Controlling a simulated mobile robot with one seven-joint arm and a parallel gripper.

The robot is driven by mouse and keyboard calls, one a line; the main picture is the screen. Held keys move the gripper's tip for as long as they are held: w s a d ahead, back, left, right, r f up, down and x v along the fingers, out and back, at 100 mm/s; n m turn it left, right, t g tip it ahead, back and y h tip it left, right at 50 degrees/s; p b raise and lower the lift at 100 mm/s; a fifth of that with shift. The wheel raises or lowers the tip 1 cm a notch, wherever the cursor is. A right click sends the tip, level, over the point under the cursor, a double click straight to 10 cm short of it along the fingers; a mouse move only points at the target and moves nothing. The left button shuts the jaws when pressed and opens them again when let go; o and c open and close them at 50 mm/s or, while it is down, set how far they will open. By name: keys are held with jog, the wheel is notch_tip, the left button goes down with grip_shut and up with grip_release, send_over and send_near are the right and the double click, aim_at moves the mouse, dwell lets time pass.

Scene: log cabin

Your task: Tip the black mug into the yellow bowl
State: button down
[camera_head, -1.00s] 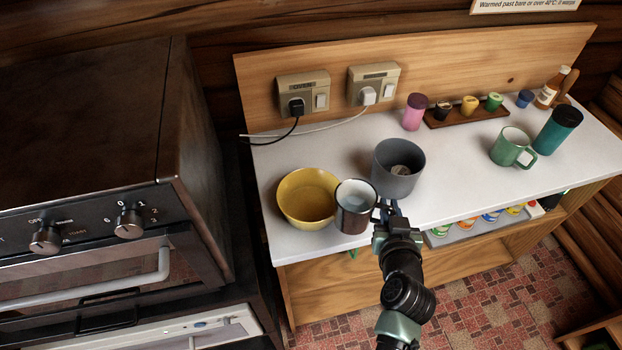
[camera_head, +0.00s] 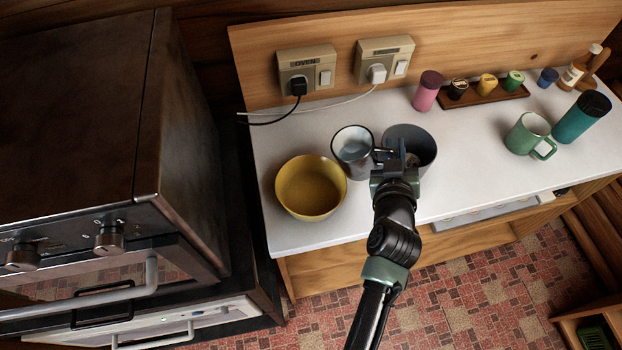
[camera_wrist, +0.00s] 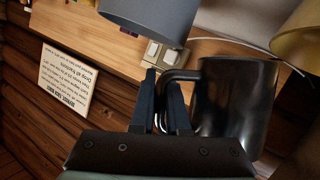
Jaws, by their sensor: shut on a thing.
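The black mug (camera_head: 353,165) has a pale inside and is about upright in the head view, right of and behind the yellow bowl (camera_head: 310,188). In the wrist view the mug (camera_wrist: 236,100) is a dark cylinder to the right of my fingers. My gripper (camera_head: 391,157) is shut on the mug's handle, which passes between the two fingertips (camera_wrist: 165,95). The yellow bowl stands on the counter, and its edge shows at the top right of the wrist view (camera_wrist: 303,42). No contents are clear in the mug or bowl. The mug's height above the counter is hard to tell.
A grey pot (camera_head: 424,150) stands close behind my gripper, right of the mug. A green mug (camera_head: 526,134), a teal tumbler (camera_head: 580,118) and a pink canister (camera_head: 427,92) stand farther right. The oven (camera_head: 85,120) is at left. The white counter (camera_head: 470,150) has clear space mid-right.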

aim_at(370, 151)
jog(key=a, duration=0.1)
jog(key=n+t+p, duration=0.1)
jog(key=a+n+h+p, duration=0.1)
jog(key=shift+s+a+r+t, duration=0.3)
jog(key=shift+a+r, duration=0.05)
jog(key=shift+r, duration=0.05)
jog(key=n+b, duration=0.1)
jog(key=b, duration=0.1)
jog(key=a+b, duration=0.1)
jog(key=b, duration=0.2)
jog(key=shift+s+a+r+n+t, duration=0.2)
jog(key=shift+r+n+t, duration=0.1)
jog(key=shift+n, duration=0.1)
jog(key=r+b, duration=0.1)
jog(key=r+n+b, duration=0.1)
jog(key=b, duration=0.1)
jog(key=shift+s+a+n+t+h, duration=0.15)
jog(key=shift+a+n+t+h, duration=0.15)
jog(key=shift+t, duration=0.1)
jog(key=shift+r+p, duration=0.1)
jog(key=shift+p, duration=0.25)
jog(key=shift+a+b, duration=0.15)
jog(key=shift+b, duration=0.5)
jog(key=shift+n+b, duration=0.3)
